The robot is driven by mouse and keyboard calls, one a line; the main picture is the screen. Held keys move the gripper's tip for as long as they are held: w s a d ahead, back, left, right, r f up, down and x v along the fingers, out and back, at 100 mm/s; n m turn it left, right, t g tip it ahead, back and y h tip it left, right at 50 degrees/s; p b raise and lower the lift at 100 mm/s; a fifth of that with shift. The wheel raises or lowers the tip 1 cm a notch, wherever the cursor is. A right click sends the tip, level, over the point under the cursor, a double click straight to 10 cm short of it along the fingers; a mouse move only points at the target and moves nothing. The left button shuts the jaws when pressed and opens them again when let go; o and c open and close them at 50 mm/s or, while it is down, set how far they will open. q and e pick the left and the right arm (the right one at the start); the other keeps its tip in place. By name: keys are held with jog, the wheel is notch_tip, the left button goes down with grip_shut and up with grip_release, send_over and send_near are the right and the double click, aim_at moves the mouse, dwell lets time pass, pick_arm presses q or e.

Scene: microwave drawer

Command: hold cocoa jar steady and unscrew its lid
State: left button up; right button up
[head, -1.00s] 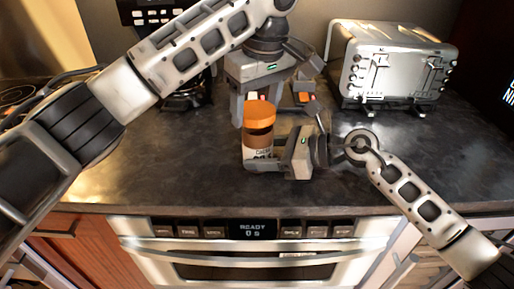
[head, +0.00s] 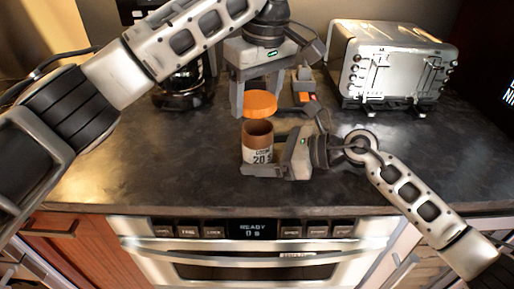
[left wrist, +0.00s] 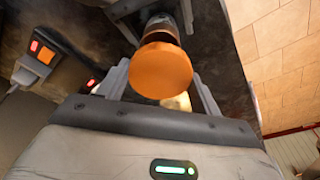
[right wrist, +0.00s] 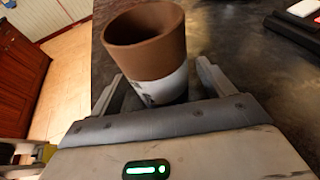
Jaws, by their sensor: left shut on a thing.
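The cocoa jar (head: 258,153), brown with a white label, stands upright on the counter with its mouth open. Its open rim and label also show in the right wrist view (right wrist: 150,55). The orange lid (head: 260,104) is off the jar, just above and behind its mouth in the head view. My left gripper (head: 257,98) is shut on the lid, which fills the left wrist view's middle (left wrist: 160,71). My right gripper (head: 262,160) is at the jar's lower part. Its fingers stand either side of the jar, with a gap showing in the right wrist view (right wrist: 160,85).
A small item with orange parts (head: 304,92) lies behind the jar. The counter (head: 130,165) is clear at left. A microwave drawer (head: 250,256) is below the front edge.

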notch_tip(320, 180, up, 4)
send_over(316, 177)
jog(key=shift+f, duration=0.2)
dwell(0.5)
